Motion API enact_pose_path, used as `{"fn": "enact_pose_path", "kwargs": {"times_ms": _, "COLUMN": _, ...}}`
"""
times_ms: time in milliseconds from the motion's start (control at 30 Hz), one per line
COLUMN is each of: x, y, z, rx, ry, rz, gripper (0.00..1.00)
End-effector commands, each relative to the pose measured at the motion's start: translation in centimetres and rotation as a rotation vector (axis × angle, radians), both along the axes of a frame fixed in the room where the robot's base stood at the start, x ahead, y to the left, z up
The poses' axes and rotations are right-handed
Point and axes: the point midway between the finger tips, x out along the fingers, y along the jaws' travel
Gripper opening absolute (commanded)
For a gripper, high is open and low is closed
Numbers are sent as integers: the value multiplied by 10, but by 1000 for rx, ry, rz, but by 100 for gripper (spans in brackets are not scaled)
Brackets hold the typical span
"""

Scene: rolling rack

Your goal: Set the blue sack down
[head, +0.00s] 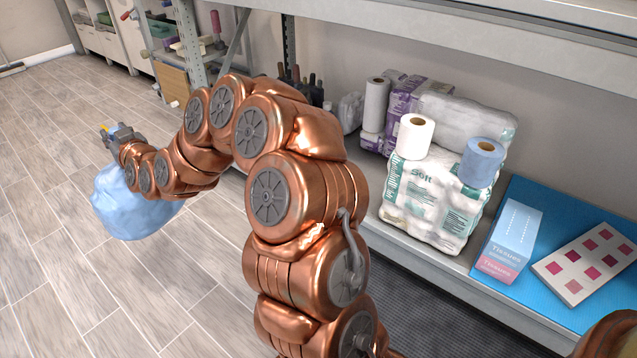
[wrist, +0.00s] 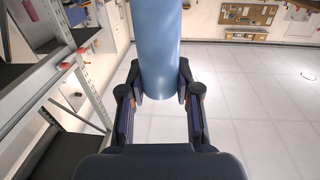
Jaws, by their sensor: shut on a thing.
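The light blue sack (head: 132,205) hangs below my gripper (head: 120,138) at the left of the head view, out over the wood-look floor. The arm covers part of its right side. I cannot tell from this angle whether its bottom touches the floor. In the wrist view, a smooth blue part of the sack (wrist: 160,45) rises between the two dark fingers of my gripper (wrist: 160,85), which are closed on it from both sides.
A metal rack (head: 430,262) runs along the right, with wrapped rolls (head: 430,200), tissue boxes (head: 510,240) and a blue tray (head: 545,215) on its shelf. A rack post (head: 190,45) stands behind my arm. The floor (head: 50,190) at the left is clear.

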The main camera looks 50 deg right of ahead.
Motion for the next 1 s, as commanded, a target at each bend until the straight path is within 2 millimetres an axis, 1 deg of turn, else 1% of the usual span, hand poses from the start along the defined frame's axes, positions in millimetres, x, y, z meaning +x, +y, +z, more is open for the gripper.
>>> {"fn": "enact_pose_path", "kwargs": {"times_ms": 33, "x": 2, "y": -10, "z": 0, "rx": -2, "ry": -4, "rz": -20, "gripper": 0}}
{"fn": "enact_pose_path", "kwargs": {"times_ms": 167, "x": 6, "y": -36, "z": -4, "rx": -2, "ry": -2, "rz": -70, "gripper": 0}}
{"fn": "enact_pose_path", "kwargs": {"times_ms": 267, "x": 9, "y": -60, "z": -8, "rx": -1, "ry": -2, "rz": -116, "gripper": 0}}
{"fn": "enact_pose_path", "kwargs": {"times_ms": 467, "x": 12, "y": -119, "z": -12, "rx": -3, "ry": -7, "rz": -230, "gripper": 0}}
{"fn": "enact_pose_path", "kwargs": {"times_ms": 633, "x": 9, "y": -181, "z": -20, "rx": -4, "ry": -4, "rz": -348, "gripper": 0}}
{"fn": "enact_pose_path", "kwargs": {"times_ms": 767, "x": 3, "y": -232, "z": -24, "rx": -4, "ry": -5, "rz": -446, "gripper": 0}}
{"fn": "enact_pose_path", "kwargs": {"times_ms": 800, "x": 1, "y": -247, "z": -25, "rx": -4, "ry": -7, "rz": -476, "gripper": 0}}
{"fn": "enact_pose_path", "kwargs": {"times_ms": 967, "x": -13, "y": -306, "z": -31, "rx": -4, "ry": -4, "rz": -593, "gripper": 0}}
{"fn": "enact_pose_path", "kwargs": {"times_ms": 1000, "x": -17, "y": -321, "z": -33, "rx": -4, "ry": -3, "rz": -623, "gripper": 0}}
